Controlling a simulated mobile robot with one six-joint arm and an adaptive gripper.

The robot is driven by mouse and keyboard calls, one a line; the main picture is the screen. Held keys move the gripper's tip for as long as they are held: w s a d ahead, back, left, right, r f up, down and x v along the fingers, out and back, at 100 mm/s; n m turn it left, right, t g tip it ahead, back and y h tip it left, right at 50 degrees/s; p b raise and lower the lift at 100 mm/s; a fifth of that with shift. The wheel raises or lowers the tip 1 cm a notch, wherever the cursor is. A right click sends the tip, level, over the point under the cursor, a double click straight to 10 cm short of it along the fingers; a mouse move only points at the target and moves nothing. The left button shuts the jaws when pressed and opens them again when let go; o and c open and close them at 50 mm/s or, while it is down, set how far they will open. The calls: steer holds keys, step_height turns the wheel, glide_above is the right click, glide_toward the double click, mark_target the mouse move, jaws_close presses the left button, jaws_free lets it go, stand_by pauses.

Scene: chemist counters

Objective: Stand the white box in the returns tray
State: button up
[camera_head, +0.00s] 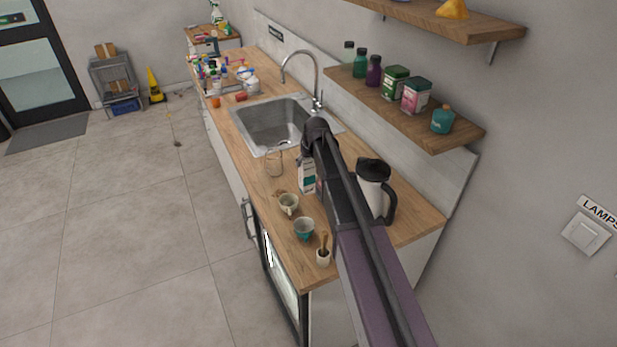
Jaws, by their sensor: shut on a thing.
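A white box (307,178) with dark and teal printing shows upright just below the end of my arm, over the wooden counter between the sink and the kettle. My gripper (308,157) is shut on it, with the fingers mostly hidden behind my own wrist and arm. The box's right side is partly covered by my arm. I cannot tell whether its base touches the counter. I cannot make out a returns tray for certain in this view.
A glass jar (274,163), a cream cup (289,204), a teal bowl (304,229) and a small mortar (323,257) stand near the counter's front. A kettle (372,172) is to the right, the sink (262,128) beyond. A shelf (451,133) with containers overhangs the counter.

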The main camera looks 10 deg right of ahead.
steer(key=shift+f, duration=0.45)
steer(key=shift+f+b, duration=1.9)
steer(key=shift+b, duration=0.2)
steer(key=shift+f, duration=0.1)
steer(key=o, duration=1.3)
steer(key=p+v, duration=1.1)
steer(key=v, duration=0.1)
steer(key=shift+s, duration=0.1)
